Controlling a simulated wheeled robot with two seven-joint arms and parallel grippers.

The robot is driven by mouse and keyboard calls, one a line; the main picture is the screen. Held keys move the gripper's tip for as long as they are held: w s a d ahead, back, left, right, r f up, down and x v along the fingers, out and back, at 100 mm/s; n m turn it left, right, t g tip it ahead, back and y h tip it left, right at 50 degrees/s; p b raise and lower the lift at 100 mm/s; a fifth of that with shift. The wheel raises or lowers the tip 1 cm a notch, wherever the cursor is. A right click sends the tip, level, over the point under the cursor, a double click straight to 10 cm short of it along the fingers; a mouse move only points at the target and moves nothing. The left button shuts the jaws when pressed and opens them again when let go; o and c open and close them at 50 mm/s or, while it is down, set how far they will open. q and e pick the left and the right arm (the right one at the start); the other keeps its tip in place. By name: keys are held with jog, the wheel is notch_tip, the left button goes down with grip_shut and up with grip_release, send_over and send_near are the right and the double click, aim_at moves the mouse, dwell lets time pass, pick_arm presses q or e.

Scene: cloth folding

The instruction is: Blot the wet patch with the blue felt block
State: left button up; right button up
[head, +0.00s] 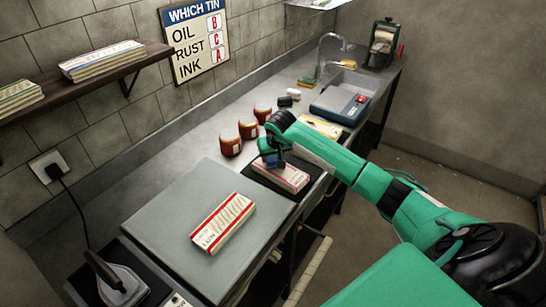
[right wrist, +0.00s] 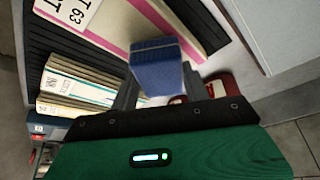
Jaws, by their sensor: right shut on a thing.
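My right gripper (head: 270,157) is shut on the blue felt block (head: 272,161), which also shows between the fingers in the right wrist view (right wrist: 158,66). The block is over a folded pale cloth with a pink stripe (head: 287,178), lying on a dark ribbed mat. The cloth also shows below the block in the right wrist view (right wrist: 130,25). I cannot tell whether block and cloth touch. No wet patch can be made out; the block and gripper hide part of the cloth. My left gripper is not in view.
Another folded cloth (head: 223,222) lies on the grey board (head: 165,205). Several red-brown jars (head: 230,140) stand behind the mat. A further folded cloth (head: 320,126) and a blue box (head: 340,104) lie toward the sink. An iron (head: 118,284) stands at the near left.

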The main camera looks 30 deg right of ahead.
jog(key=shift+r+p, duration=1)
jog(key=shift+r, duration=1.9)
jog(key=shift+f, duration=0.2)
jog(key=shift+f+b, duration=2.4)
jog(key=shift+f, duration=0.4)
jog(key=shift+s+f+b, duration=0.1)
jog(key=shift+f+b, duration=0.4)
jog(key=shift+f, duration=0.05)
jog(key=shift+r+p, duration=1.55)
jog(key=shift+r, duration=2)
